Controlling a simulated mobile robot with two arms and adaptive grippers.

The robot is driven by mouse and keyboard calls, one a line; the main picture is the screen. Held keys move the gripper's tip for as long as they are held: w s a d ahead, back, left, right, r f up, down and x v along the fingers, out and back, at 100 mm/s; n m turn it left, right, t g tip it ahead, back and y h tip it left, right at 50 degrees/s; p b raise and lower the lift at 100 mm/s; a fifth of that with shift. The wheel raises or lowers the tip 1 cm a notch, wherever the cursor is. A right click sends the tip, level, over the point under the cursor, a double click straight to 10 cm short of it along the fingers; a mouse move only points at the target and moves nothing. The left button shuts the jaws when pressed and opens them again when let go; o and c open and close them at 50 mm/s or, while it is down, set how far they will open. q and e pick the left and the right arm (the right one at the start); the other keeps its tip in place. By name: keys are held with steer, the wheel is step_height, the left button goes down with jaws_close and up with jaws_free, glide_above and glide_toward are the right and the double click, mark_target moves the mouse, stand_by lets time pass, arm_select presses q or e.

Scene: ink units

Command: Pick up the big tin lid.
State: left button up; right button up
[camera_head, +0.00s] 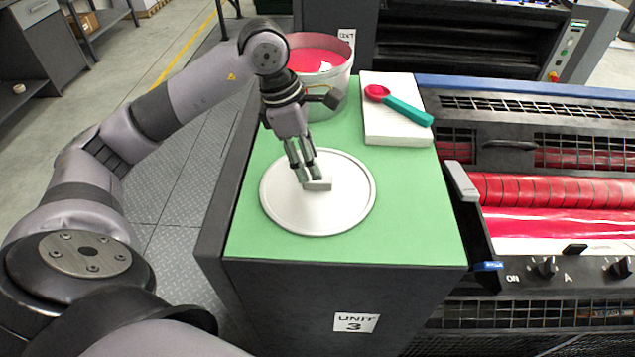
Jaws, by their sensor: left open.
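The big tin lid (335,215) is a round, pale grey disc with a raised rim. It lies flat on the green top (420,225) of a dark cabinet, in the middle of the head view. A small grey block-like handle (319,185) stands near the lid's centre. My left gripper (304,178) points down over the lid, with its fingertips at the handle. The gripper is open, and its fingers partly hide the handle's left end. I cannot tell whether the fingers touch it. My right gripper is not in view.
A tin of red ink (335,92) stands behind the lid. A white paper stack (392,130) with a red and teal scoop (405,107) on it lies at the back right. A press with red rollers (550,190) borders the cabinet on the right. The green top's front is clear.

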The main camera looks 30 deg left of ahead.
mark_target(317, 183)
arm_select(q)
steer(key=p+x, duration=0.1)
steer(key=x, duration=0.3)
steer(key=shift+s+d, duration=0.15)
steer(key=shift+c, duration=0.3)
jaws_close()
